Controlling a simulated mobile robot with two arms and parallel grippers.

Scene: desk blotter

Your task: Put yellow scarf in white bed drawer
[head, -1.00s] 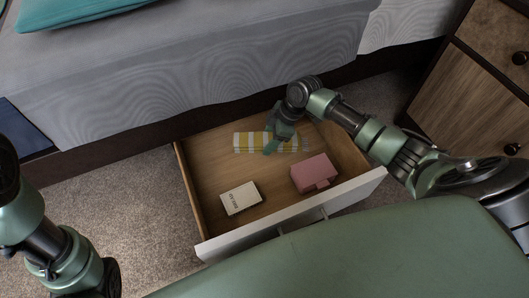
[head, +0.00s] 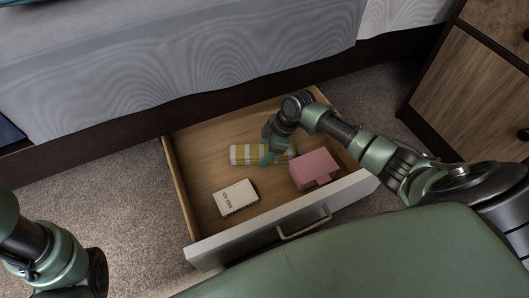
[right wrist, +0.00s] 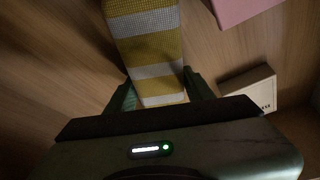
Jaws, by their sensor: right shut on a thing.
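The yellow scarf (head: 244,154), folded into a strip with yellow, white and grey bands, is inside the open white-fronted drawer (head: 205,251), toward its back. I cannot tell if it touches the wooden floor. My right gripper (head: 268,157) reaches down into the drawer and is shut on the scarf near its right part. In the right wrist view the scarf (right wrist: 147,45) runs between the fingers of my right gripper (right wrist: 160,92). My left arm shows at the lower left of the head view, but its gripper is out of view.
A pink box (head: 314,169) and a white box (head: 236,198) lie in the drawer in front of the scarf. The grey-covered bed (head: 200,70) stands behind the drawer. A wooden cabinet (head: 475,90) stands at the right. Carpet (head: 110,200) is clear at the left.

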